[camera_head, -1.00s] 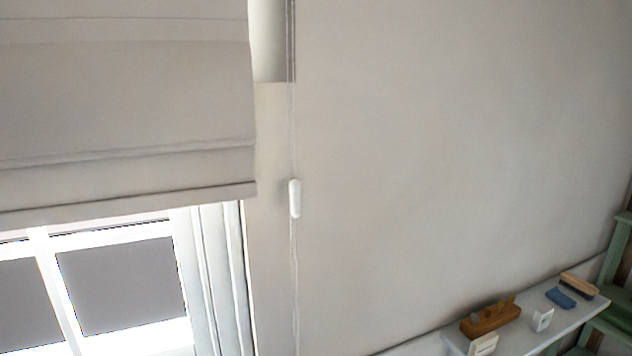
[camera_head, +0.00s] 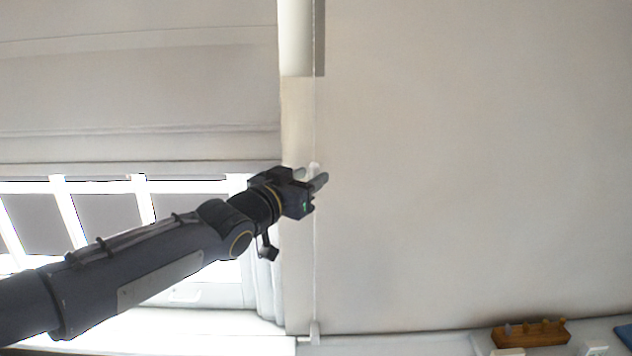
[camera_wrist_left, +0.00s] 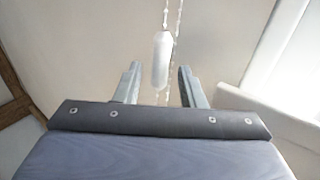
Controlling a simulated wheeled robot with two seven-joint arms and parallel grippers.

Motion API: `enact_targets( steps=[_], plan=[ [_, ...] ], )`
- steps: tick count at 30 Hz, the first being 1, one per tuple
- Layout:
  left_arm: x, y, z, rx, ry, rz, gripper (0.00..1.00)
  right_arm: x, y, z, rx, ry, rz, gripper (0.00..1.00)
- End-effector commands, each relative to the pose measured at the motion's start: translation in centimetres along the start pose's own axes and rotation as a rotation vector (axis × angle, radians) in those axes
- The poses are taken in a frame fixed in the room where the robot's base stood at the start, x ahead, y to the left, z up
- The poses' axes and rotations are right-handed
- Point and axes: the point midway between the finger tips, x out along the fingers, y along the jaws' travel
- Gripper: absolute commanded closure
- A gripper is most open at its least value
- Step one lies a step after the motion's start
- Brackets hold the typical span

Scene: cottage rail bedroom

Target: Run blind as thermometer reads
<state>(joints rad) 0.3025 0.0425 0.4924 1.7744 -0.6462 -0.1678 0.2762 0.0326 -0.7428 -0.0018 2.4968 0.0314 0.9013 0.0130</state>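The beige roman blind (camera_head: 140,90) hangs partly lowered over the bright window at the left of the head view. Its thin white cord loop (camera_head: 315,250) hangs at its right side, with a white connector (camera_head: 314,167) on it. My left gripper (camera_head: 311,177) is open at the connector's height, partly covering it. In the left wrist view the connector (camera_wrist_left: 161,60) shows between the two spread fingers (camera_wrist_left: 157,80), with no finger visibly touching it. I cannot tell how deep it sits between them. I cannot make out a thermometer reading. My right gripper is not in view.
A white fitting (camera_head: 315,332) sits on the cord near the sill. A shelf at lower right bears a wooden boat-like piece (camera_head: 530,334), a small white box (camera_head: 597,349) and a blue item (camera_head: 624,335). The wall right of the cord is bare.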

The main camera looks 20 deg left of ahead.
Motion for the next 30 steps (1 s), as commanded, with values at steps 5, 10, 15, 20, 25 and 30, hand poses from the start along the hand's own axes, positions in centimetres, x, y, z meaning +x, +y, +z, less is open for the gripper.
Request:
enact_targets(
  steps=[5,10,15,20,25,30],
  plan=[
    [1.9,0.1,0.1,-0.003,0.002,0.002,0.64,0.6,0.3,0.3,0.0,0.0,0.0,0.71],
    [2.6,0.1,0.0,0.001,0.0,0.001,0.64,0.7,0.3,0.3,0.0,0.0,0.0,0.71],
    [2.6,0.0,0.0,0.001,-0.001,-0.001,0.64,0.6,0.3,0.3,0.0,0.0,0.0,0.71],
    [2.6,0.0,0.0,0.001,-0.001,-0.001,0.77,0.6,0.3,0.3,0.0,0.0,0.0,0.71],
    [2.6,0.0,0.0,0.001,-0.001,-0.001,0.99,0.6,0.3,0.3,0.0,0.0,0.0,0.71],
    [2.6,0.0,0.0,0.001,-0.001,-0.001,1.0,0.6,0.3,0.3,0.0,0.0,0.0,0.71]
  ],
)
